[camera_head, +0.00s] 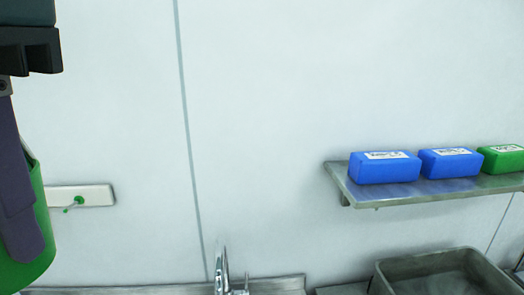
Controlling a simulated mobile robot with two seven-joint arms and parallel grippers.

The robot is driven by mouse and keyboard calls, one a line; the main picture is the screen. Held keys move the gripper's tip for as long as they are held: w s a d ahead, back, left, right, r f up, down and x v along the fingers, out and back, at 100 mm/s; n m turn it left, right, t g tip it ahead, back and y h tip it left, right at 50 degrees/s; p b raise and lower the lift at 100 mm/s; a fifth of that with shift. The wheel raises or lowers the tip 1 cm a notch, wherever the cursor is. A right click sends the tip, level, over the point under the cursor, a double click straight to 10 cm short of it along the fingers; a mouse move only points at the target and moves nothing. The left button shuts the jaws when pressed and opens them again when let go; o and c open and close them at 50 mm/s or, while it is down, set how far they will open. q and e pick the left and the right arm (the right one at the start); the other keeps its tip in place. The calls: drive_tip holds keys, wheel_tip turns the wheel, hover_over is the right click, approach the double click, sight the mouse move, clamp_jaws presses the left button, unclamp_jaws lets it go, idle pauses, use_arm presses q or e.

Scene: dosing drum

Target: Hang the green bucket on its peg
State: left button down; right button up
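The green bucket (38,262) is cut off by the left edge in the head view. It is in the air in front of the wall, with nothing seen under it. My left gripper (24,245) comes down from the top left. One dark purple finger lies against the bucket's near side; the other finger is hidden. It appears shut on the bucket. A green peg (78,201) sticks out of a pale rail (97,195) on the wall, just right of the bucket. The bucket covers the rail's left end. My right gripper is not in view.
A metal shelf (347,187) on the right holds two blue boxes (384,168) (450,163) and a green box (503,158). Below are a tap (222,272) and a grey basin (430,262). The wall between rail and shelf is clear.

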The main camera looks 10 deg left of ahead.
use_arm(q)
drive_tip(key=shift+f, duration=0.1)
drive_tip(key=w+d+f+m+b, duration=0.1)
drive_tip(key=w+f+m+b, duration=0.15)
drive_tip(key=f+b, duration=1.4)
drive_tip(key=w+d+f+m+b, duration=0.1)
drive_tip(key=f+m+b, duration=0.3)
drive_tip(key=f+b, duration=1.25)
drive_tip(key=s+a+f+m+b, duration=0.1)
drive_tip(key=f+b, duration=0.6)
drive_tip(key=f, duration=1)
drive_tip(key=s+a+f+m+t+b, duration=0.1)
drive_tip(key=f+m+b, duration=0.3)
drive_tip(key=f, duration=1.3)
drive_tip(key=a+b, duration=0.1)
drive_tip(key=b, duration=0.2)
drive_tip(key=shift+a+f+h, duration=0.4)
wheel_tip(320, 180, down, 19)
drive_tip(key=b, duration=0.7)
drive_tip(key=shift+r, duration=0.1)
drive_tip(key=shift+f, duration=0.4)
